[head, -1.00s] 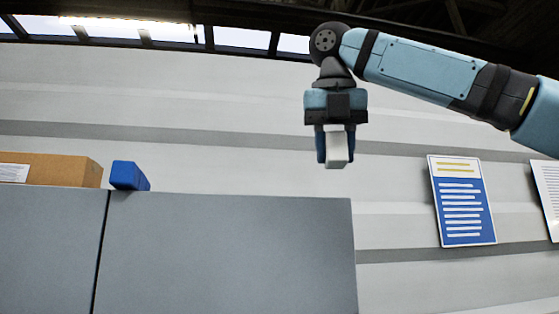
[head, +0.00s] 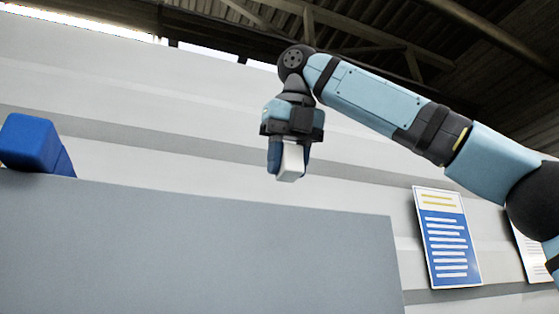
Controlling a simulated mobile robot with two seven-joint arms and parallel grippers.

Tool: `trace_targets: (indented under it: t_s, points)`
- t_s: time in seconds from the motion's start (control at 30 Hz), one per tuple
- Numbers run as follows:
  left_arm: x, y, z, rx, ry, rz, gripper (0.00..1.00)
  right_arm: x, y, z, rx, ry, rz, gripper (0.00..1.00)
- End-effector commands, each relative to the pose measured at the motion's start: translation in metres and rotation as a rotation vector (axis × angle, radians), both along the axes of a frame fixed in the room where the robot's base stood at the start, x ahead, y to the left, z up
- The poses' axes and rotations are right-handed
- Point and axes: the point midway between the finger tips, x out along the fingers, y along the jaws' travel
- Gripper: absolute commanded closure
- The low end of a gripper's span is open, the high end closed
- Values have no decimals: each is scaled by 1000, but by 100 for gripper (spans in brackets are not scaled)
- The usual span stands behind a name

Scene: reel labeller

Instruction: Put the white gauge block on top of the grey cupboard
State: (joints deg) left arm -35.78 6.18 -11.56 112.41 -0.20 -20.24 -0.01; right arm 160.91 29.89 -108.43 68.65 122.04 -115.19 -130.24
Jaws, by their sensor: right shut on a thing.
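The white gauge block (head: 291,162) is between the fingers of my right gripper (head: 288,158), which is shut on it and points down. The block's lower part shows below the fingers. The grey cupboard (head: 200,255) fills the lower part of the head view, and its top edge slopes down to the right. In the picture the block is above that top edge, right of the middle, with a gap between them. The cupboard's top surface is hidden from this low viewpoint. My left gripper is not in view.
A blue object (head: 32,145) stands on the cupboard top at the far left. Along the visible edge to its right nothing else shows. A blue and white poster (head: 446,240) hangs on the wall at the right, with another sheet (head: 531,248) beside it.

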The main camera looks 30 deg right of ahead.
Motion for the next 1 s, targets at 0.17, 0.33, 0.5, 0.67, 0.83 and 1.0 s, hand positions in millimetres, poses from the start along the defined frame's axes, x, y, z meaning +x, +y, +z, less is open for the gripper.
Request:
trace_targets:
  t_s: [0.17, 0.33, 0.5, 0.67, 0.83, 1.0]
  points:
    - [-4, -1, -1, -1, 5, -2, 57, 1, -1, -22, 1, 3, 1, 94]
    - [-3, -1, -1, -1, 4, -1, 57, 1, -1, -39, 1, 2, 0, 94]
    - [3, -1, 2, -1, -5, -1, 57, 0, -1, -49, 2, -1, 0, 94]
    - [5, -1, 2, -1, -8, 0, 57, 0, -1, -53, 1, -1, -1, 94]
    - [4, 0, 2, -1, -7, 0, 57, 0, 0, -53, 1, -1, -1, 94]
    - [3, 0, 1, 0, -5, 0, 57, 0, 0, -53, 1, -1, -1, 94]
